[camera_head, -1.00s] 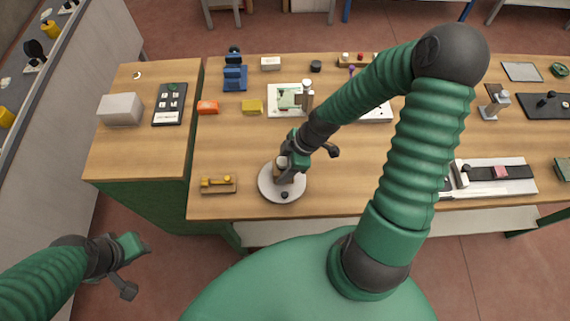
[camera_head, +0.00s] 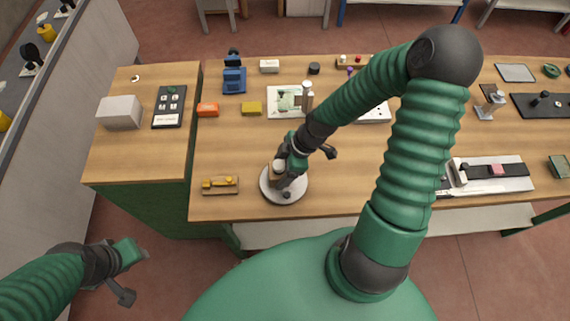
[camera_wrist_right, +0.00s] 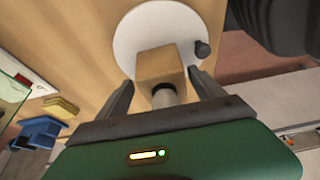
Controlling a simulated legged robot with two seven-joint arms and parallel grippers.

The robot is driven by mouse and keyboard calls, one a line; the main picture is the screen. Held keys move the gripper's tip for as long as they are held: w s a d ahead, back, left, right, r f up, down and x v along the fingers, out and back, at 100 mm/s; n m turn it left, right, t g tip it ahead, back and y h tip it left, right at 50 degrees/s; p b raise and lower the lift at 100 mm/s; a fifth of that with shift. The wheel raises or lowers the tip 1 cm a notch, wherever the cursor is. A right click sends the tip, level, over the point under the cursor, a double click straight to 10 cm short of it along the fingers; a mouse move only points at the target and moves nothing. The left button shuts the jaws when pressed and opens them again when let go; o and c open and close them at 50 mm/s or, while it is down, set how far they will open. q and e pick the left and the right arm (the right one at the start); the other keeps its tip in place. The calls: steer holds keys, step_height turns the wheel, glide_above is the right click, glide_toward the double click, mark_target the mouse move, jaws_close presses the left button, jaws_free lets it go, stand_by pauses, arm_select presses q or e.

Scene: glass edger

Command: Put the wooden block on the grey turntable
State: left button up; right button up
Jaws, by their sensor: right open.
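The grey turntable (camera_head: 296,193) is a round pale disc near the front edge of the table; it also shows in the right wrist view (camera_wrist_right: 135,30). The wooden block (camera_wrist_right: 160,64) is over the disc and appears to stand on it, with a grey cylinder (camera_wrist_right: 164,97) at its near end. My right gripper (camera_wrist_right: 162,82) is open, with one finger on each side of the block and visible gaps. In the head view my right gripper (camera_head: 279,165) partly hides the block. My left gripper (camera_head: 138,255) hangs left of the table, its fingers unclear.
A small dark knob (camera_head: 287,195) sits on the disc's front rim. A wooden piece with yellow parts (camera_head: 220,185) lies left of the turntable. Orange (camera_head: 208,109) and yellow (camera_head: 251,108) blocks and a white fixture (camera_head: 284,112) lie behind. The table between is clear.

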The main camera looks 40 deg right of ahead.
steer(key=v, duration=0.5)
steer(key=shift+w+d+r+p, duration=0.1)
steer(key=shift+w+p, duration=0.05)
steer(key=shift+p, duration=0.25)
steer(key=d+p+v, duration=0.1)
steer(key=p+v, duration=0.1)
steer(key=v, duration=0.5)
arm_select(q)
steer(key=v, duration=0.2)
steer(key=shift+d+r, duration=0.2)
steer(key=shift+r, duration=0.15)
arm_select(e)
steer(key=s+a+r+m+h, duration=0.1)
steer(key=a+m+h, duration=0.3)
steer(key=a+m, duration=0.5)
steer(key=s+m, duration=0.1)
steer(key=m, duration=0.1)
steer(key=shift+s+r+m, duration=0.25)
steer(key=shift+r+m, duration=0.15)
arm_select(q)
steer(key=shift+w, duration=0.25)
arm_select(e)
steer(key=shift+w, duration=0.2)
arm_select(q)
steer(key=shift+s+a, duration=0.1)
steer(key=shift+s, duration=0.05)
arm_select(e)
steer(key=shift+s+a, duration=0.15)
